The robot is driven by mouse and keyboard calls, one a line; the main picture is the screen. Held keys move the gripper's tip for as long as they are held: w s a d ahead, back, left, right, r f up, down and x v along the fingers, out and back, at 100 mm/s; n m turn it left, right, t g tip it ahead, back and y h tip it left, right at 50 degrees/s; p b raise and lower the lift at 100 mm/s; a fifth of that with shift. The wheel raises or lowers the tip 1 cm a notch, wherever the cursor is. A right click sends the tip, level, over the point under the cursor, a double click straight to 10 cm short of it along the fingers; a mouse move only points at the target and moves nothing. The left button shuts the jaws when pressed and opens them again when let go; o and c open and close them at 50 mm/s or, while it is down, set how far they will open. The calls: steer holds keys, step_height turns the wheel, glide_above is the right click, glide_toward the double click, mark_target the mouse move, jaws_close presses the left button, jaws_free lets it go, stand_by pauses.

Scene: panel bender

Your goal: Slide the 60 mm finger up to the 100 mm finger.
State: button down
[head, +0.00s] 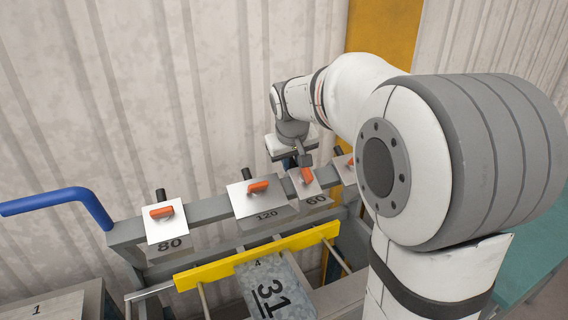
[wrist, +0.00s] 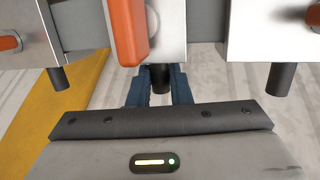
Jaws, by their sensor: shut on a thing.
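The 60 mm finger (head: 312,187) is a pale metal block with an orange handle, hanging on the grey beam. My gripper (head: 303,160) is above and behind it. In the wrist view the blue jaws (wrist: 160,90) are shut on the dark peg (wrist: 160,78) of this finger, whose orange handle (wrist: 127,30) is in front. Another finger (head: 343,167), at the right in the head view, is partly hidden by my arm, its number unseen; it is likely the 100 mm finger. It shows at the left in the wrist view (wrist: 25,32), across a gap of bare beam.
The 120 finger (head: 262,198) hangs left of the 60 with a narrow gap. The 80 finger (head: 165,226) hangs farther left on the beam (head: 213,209). A yellow bar (head: 215,268) and a blue handle (head: 60,200) stand in front and at left.

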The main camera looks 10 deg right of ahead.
steer(key=d, duration=0.3)
steer(key=w+d, duration=0.1)
steer(key=d, duration=0.1)
steer(key=shift+w+d, duration=0.15)
steer(key=shift+d, duration=0.25)
steer(key=c, duration=1.3)
jaws_free()
steer(key=shift+r, duration=0.1)
steer(key=b+v, duration=0.1)
steer(key=v, duration=0.6)
steer(key=shift+s+a+r, duration=0.1)
steer(key=shift+s+r, duration=0.15)
